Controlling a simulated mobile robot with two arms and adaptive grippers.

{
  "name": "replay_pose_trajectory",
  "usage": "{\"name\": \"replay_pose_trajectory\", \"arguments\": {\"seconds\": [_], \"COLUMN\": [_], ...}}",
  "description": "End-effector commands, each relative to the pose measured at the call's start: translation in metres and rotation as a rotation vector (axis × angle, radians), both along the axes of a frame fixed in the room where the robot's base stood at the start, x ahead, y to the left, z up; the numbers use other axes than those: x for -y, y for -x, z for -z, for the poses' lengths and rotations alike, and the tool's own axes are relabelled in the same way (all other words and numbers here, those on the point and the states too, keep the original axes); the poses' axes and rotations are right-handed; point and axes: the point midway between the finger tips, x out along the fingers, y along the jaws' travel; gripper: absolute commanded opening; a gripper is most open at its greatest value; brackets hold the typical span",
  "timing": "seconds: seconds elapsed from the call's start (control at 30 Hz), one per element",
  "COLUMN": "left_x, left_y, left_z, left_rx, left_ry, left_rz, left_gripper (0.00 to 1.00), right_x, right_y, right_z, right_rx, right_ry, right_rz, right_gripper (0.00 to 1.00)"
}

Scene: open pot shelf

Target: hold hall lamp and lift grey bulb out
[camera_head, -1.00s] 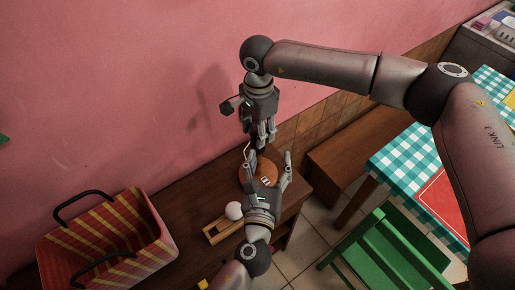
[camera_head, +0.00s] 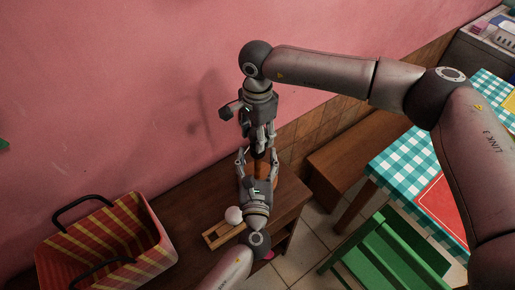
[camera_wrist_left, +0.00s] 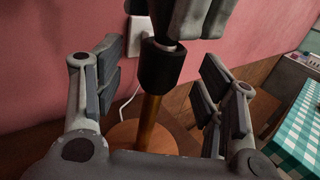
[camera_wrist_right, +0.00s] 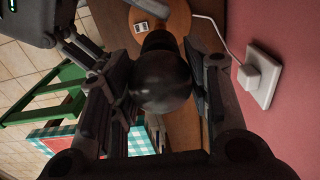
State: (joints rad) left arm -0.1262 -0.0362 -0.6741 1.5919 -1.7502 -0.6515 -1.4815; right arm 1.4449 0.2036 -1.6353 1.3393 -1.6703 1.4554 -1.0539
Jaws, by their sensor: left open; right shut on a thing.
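The hall lamp has a round wooden base (camera_wrist_left: 125,133), a brass stem (camera_wrist_left: 150,122) and a black socket (camera_wrist_left: 160,68). It stands upright on the brown wooden top. The dark grey bulb (camera_wrist_right: 160,82) is between the fingers of my right gripper (camera_head: 265,138), which is shut on it from above. In the left wrist view the bulb's join with the socket is partly hidden by the right fingers. My left gripper (camera_head: 258,158) is open, with one finger on each side of the lamp at socket height, and gaps show on both sides.
A white bulb (camera_head: 233,215) sits on a small wooden holder (camera_head: 222,236) beside my left arm. A striped basket (camera_head: 105,245) stands at the left. A white cord runs from the lamp to a wall plug (camera_wrist_right: 250,76). The pink wall is close behind. A green chair (camera_head: 385,250) is at right.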

Motion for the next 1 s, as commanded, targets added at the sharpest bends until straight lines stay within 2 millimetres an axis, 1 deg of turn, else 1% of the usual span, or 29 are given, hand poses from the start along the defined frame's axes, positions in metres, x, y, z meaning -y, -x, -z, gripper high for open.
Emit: {"name": "replay_pose_trajectory", "arguments": {"seconds": [0.03, 0.1, 0.23, 0.37, 0.6, 1.0], "left_x": [0.001, 0.001, 0.001, 0.001, 0.001, 0.001], "left_y": [-0.009, -0.018, -0.028, -0.032, -0.033, -0.032], "left_z": [-0.001, -0.001, -0.001, 0.000, 0.000, 0.000], "left_rx": [0.001, 0.001, 0.000, -0.001, -0.001, -0.001], "left_ry": [0.002, 0.001, 0.001, 0.001, 0.001, 0.001], "left_rz": [0.000, -0.001, 0.001, 0.001, 0.001, 0.001], "left_gripper": [0.64, 0.64, 0.64, 0.64, 0.64, 0.12], "right_x": [0.000, 0.000, 0.000, 0.000, 0.000, 0.000], "right_y": [0.000, 0.000, 0.000, 0.000, 0.000, 0.000], "right_z": [0.000, 0.000, 0.000, 0.000, 0.000, 0.000], "right_rx": [0.000, 0.000, 0.000, 0.000, 0.000, 0.000], "right_ry": [0.000, 0.000, 0.000, 0.000, 0.000, 0.000], "right_rz": [0.000, 0.000, 0.000, 0.000, 0.000, 0.000], "right_gripper": [0.31, 0.31, 0.31, 0.31, 0.31, 0.31]}}
